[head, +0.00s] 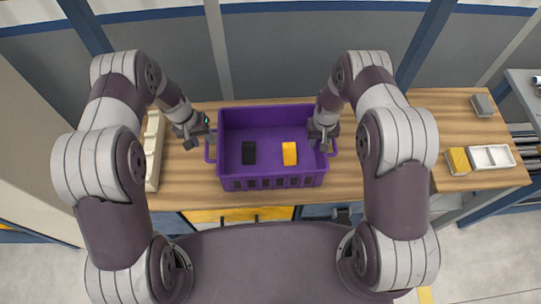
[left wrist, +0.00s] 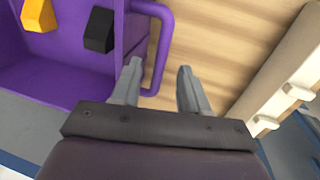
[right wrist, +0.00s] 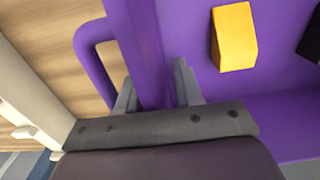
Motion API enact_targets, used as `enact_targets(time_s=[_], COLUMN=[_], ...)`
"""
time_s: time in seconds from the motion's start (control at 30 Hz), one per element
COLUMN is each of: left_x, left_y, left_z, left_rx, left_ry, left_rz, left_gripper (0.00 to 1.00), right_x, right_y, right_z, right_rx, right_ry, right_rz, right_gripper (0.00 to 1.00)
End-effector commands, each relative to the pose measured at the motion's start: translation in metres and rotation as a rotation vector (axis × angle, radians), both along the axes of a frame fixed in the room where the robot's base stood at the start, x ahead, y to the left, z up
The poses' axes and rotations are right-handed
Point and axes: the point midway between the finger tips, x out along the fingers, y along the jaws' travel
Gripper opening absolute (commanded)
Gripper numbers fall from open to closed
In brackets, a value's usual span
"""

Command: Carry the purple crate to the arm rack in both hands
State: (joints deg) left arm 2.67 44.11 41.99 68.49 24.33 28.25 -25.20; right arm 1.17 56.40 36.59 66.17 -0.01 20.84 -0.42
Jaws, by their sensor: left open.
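The purple crate (head: 272,183) sits upright on the wooden table, with a black block (head: 249,153) and a yellow block (head: 289,153) inside. My left gripper (head: 205,136) is open beside the crate's left handle. In the left wrist view the handle's outer bar (left wrist: 164,50) shows between and beyond the parted fingers (left wrist: 158,82). My right gripper (head: 322,142) is at the crate's right side. In the right wrist view its fingers (right wrist: 155,82) straddle the crate wall, one on the handle (right wrist: 88,60) side and one inside; whether they clamp it is unclear. No arm rack is clearly identifiable.
A pale notched rack (head: 153,150) stands on the table just left of the crate. At the right lie a yellow-and-grey block (head: 457,161), a white tray (head: 492,157) and a grey block (head: 482,105). The tabletop (head: 435,110) between is mostly clear.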

Motion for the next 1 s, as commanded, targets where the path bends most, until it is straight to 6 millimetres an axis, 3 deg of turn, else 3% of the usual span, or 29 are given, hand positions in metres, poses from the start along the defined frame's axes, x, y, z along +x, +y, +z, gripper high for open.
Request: enact_targets(time_s=[0.2, 0.33, 0.47, 0.8, 1.0], left_x=[0.001, 0.001, 0.000, 0.000, 0.000], left_y=[0.011, 0.015, 0.016, 0.016, 0.016], left_z=[0.055, 0.072, 0.078, 0.078, 0.078], left_rx=[0.001, 0.001, 0.000, 0.000, 0.000], left_ry=[-0.003, -0.001, 0.001, 0.000, 0.000], left_rz=[0.001, 0.000, 0.000, 0.000, 0.000], left_gripper=[0.45, 0.45, 0.45, 0.45, 0.45], right_x=[0.000, 0.000, 0.001, 0.000, -0.001], right_y=[0.000, 0.000, 0.000, 0.000, 0.000], right_z=[0.000, 0.000, 0.011, 0.095, 0.119], right_rx=[0.000, 0.000, 0.000, 0.000, 0.000], right_ry=[0.000, 0.000, -0.003, -0.004, -0.002], right_rz=[0.000, 0.000, 0.000, 0.000, 0.000], right_gripper=[0.35, 0.35, 0.35, 0.35, 0.35])
